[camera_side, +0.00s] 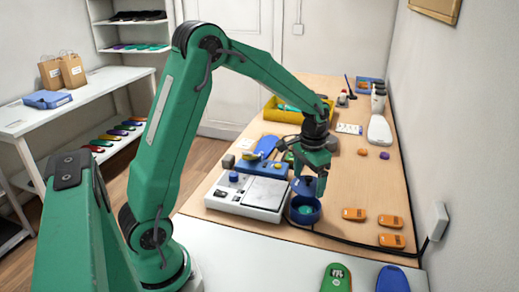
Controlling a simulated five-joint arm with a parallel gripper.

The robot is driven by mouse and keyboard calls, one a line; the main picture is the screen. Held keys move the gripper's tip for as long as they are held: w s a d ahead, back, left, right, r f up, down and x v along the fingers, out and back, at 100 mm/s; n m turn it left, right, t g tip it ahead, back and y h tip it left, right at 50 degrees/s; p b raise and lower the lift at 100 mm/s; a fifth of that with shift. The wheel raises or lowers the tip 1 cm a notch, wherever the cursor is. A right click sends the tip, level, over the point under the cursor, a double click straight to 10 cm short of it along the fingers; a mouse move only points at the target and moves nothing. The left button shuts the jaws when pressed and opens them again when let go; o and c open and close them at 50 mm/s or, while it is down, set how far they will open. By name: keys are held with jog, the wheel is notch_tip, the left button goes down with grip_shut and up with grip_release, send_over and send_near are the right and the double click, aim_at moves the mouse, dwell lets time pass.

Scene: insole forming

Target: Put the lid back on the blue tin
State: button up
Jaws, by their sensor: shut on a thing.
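The blue tin (305,217) stands upright and open on the wooden table, right of the white machine. Something teal shows inside it. My gripper (315,186) points down just above the tin. It is shut on the blue lid (301,186), which sits above the tin's back rim, apart from its opening. The fingers hide part of the lid, so its exact tilt is hard to tell.
A white forming machine (232,204) stands close on the left. Several orange pieces (391,221) lie on the right. A yellow tray (270,112) is behind my gripper. A dark cable (350,241) runs along the table's front. Green and blue insoles (393,280) lie in front.

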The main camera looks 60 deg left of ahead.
jog(key=shift+f, duration=2.8)
jog(key=shift+f, duration=0.15)
dwell(0.4)
jog(key=o, duration=0.7)
jog(key=shift+o, duration=0.2)
jog(key=shift+r, duration=2.5)
